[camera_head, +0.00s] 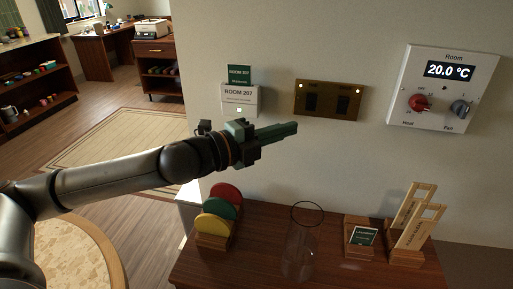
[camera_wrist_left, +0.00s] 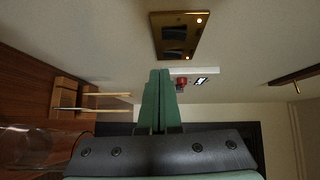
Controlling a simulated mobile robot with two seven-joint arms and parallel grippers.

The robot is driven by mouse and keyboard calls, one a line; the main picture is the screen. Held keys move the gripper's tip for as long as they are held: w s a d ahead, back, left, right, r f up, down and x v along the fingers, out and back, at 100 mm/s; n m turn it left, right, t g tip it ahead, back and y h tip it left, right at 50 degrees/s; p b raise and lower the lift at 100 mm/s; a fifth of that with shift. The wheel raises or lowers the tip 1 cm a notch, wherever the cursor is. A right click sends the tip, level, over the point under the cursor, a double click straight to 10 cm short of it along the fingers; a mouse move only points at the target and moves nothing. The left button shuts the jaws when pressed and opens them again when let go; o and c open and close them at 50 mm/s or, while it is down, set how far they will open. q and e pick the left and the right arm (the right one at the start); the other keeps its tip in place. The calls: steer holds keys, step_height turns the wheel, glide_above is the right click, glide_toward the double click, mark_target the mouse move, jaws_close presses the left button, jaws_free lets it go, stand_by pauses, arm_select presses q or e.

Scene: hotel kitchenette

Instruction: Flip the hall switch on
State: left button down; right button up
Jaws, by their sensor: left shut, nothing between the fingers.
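A brass switch plate (camera_head: 328,114) with two dark rockers is on the wall, with a small light near each upper corner. Which rocker is the hall switch, and how each is tilted, I cannot tell. My left gripper (camera_head: 291,129) is shut and empty, its green fingers pointing right, just below and left of the plate in the head view. In the left wrist view the shut fingers (camera_wrist_left: 159,76) show apart from the plate (camera_wrist_left: 181,50) in the picture. Contact with the wall does not show. My right gripper is not in view.
A thermostat panel (camera_head: 444,117) is on the wall at right; ROOM 207 signs (camera_head: 239,92) are at left. Below, a wooden console (camera_head: 266,270) holds coloured discs (camera_head: 222,206), a clear glass vessel (camera_head: 301,252), a small card holder (camera_head: 361,249) and wooden tags (camera_head: 412,218).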

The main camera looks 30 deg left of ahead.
arm_select(q)
steer(key=b+v, duration=0.4)
steer(key=v, duration=0.2)
steer(key=shift+f, duration=0.4)
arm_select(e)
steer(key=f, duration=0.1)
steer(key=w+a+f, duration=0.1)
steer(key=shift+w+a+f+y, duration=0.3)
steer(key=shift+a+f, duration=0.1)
arm_select(q)
steer(key=shift+s, duration=0.1)
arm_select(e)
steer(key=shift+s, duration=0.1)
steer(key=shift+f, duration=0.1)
